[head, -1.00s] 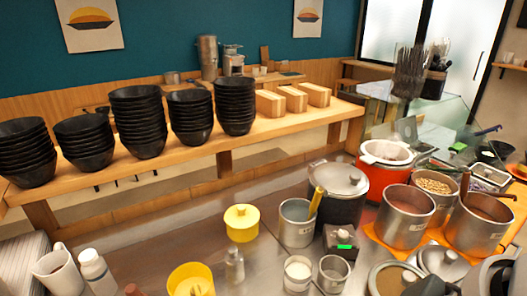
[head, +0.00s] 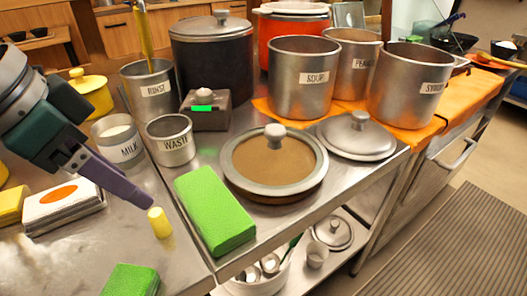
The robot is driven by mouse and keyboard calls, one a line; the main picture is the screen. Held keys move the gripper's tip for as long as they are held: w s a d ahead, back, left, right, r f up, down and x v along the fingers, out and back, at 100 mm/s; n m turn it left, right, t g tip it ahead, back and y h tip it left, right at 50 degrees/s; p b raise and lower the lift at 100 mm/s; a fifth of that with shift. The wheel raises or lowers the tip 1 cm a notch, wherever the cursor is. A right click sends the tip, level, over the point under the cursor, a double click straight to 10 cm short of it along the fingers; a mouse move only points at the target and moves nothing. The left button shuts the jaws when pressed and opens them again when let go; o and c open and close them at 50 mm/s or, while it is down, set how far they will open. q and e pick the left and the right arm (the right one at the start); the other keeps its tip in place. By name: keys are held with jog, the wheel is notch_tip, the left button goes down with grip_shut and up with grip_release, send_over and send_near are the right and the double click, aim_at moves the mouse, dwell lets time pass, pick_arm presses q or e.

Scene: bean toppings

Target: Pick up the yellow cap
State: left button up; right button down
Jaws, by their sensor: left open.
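A small yellow cap (head: 159,223) stands on the steel counter near its front, left of a green block. My left gripper (head: 146,203) reaches in from the left, and its purple-grey fingers point down at the cap. The fingertips are just above and left of the cap; whether they touch it is hard to tell. The gripper is open and holds nothing that I can see. The fingers overlap in this view, so the gap between them is hidden. My right gripper is not in view.
A lidded brown pan (head: 274,165) is to the right. A second green block (head: 131,281) lies at the front. Bare counter surrounds the cap.

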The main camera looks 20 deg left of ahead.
aim_at(156, 212)
pick_arm(q)
jog(key=x, duration=0.3)
jog(key=shift+a+f+b, duration=0.2)
jog(key=shift+f+b, duration=0.1)
jog(key=shift+f, duration=0.05)
jog(key=x, duration=0.2)
jog(key=b+x, duration=0.1)
jog(key=x, duration=0.2)
jog(key=shift+s+a+f, duration=0.1)
jog(key=shift+s+f, duration=0.05)
jog(key=shift+f, duration=0.2)
jog(key=c, duration=0.9)
jog(key=shift+r, duration=0.15)
